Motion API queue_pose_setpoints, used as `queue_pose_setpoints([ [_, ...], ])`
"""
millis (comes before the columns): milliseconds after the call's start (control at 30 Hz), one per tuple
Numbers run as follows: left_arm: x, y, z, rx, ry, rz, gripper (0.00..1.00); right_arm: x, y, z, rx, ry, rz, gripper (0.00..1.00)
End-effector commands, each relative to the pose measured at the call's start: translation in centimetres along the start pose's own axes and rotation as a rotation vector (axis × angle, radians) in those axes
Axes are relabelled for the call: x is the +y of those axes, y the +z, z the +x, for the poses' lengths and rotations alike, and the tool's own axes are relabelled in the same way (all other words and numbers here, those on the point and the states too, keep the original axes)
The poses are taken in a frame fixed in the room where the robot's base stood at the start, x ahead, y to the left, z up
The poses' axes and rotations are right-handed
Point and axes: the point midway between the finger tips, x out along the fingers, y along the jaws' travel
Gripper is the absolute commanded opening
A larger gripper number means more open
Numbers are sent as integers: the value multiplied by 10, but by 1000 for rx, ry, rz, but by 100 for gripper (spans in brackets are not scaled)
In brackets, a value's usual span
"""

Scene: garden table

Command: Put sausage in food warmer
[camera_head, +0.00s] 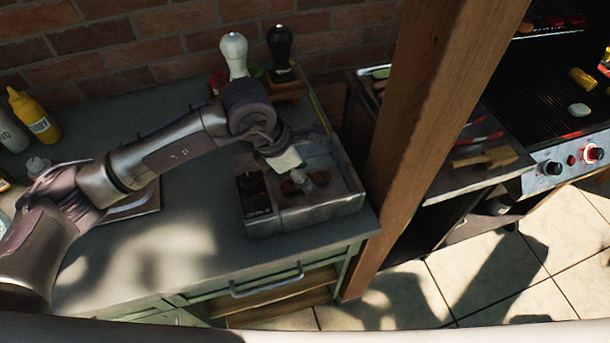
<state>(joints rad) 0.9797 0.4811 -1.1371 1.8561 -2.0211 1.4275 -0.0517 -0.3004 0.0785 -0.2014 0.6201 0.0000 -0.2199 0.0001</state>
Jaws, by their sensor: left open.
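The food warmer (315,211) is a grey metal box near the right end of the counter, with a black control panel on its left side. My left arm reaches in from the left, and my left gripper (305,182) points down inside the warmer. It is open. A small brown thing, which looks like the sausage (289,187), lies in the warmer right by the fingertips; the gripper partly hides it. I cannot tell whether the fingers touch it. My right gripper is not in view.
A wooden post (430,110) stands just right of the warmer. Behind my arm are a white mill (234,55) and a black mill (280,50). A yellow bottle (35,120) stands at the left. A grill (560,90) is at the right.

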Motion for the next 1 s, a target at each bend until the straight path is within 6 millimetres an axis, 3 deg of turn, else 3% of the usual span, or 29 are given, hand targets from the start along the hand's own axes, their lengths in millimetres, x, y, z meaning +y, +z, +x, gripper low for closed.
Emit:
queue_pose_setpoints([
  [300,1,-1,-67,-2,5,2,52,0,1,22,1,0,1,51],
  [500,1,0,-95,-2,3,2,52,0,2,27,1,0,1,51],
  [1000,0,0,-103,0,0,1,52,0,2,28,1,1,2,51],
])
